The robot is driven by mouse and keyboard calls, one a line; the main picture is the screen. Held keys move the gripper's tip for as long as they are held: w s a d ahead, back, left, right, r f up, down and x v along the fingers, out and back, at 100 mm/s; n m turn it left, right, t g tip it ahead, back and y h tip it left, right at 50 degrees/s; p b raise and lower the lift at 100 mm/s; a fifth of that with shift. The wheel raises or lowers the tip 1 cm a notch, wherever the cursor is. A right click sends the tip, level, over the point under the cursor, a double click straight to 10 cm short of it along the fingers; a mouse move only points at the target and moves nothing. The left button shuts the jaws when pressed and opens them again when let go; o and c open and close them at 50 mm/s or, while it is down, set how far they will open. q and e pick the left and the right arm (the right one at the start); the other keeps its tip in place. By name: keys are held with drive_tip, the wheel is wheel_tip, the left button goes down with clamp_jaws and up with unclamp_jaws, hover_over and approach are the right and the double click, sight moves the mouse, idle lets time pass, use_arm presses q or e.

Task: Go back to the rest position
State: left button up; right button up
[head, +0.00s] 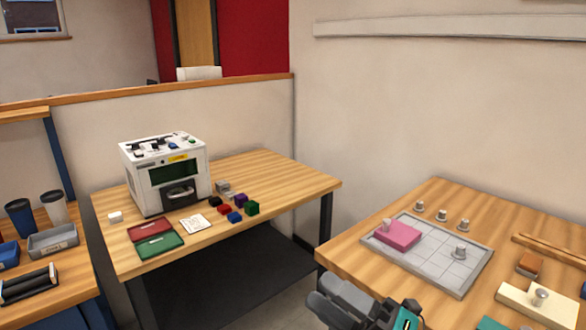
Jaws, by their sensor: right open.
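My right gripper (335,300) shows at the bottom edge, in front of the right table's near left corner. It is open, and nothing shows between its fingers. The lower part of it is cut off by the frame. My left gripper is not in view. The white laser marker (135,184) stands on the middle table (288,184), well away from my right gripper, with a dark window and a dark handle on its front.
A red tray (150,229), a green tray (160,245), a paper card (196,224) and several small coloured blocks lie before the marker. A grey grid board (440,265) with a pink block (398,235) lies on the right table.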

drive_tip(key=w+d+f+m+t+h, duration=0.1)
drive_tip(key=d+f+m+t+h, duration=0.5)
drive_tip(key=f+m+h, duration=0.65)
drive_tip(key=s+d+f+m+g+h, duration=0.2)
drive_tip(key=s+f+m, duration=0.3)
drive_tip(key=f+m, duration=0.3)
drive_tip(key=s+d+f+m+g+h, duration=0.3)
drive_tip(key=s+d+f+m+g, duration=0.1)
drive_tip(key=s+f+m, duration=0.2)
drive_tip(key=shift+s+d+f+m, duration=0.2)
drive_tip(key=shift+f+m, duration=0.65)
drive_tip(key=shift+f, duration=0.1)
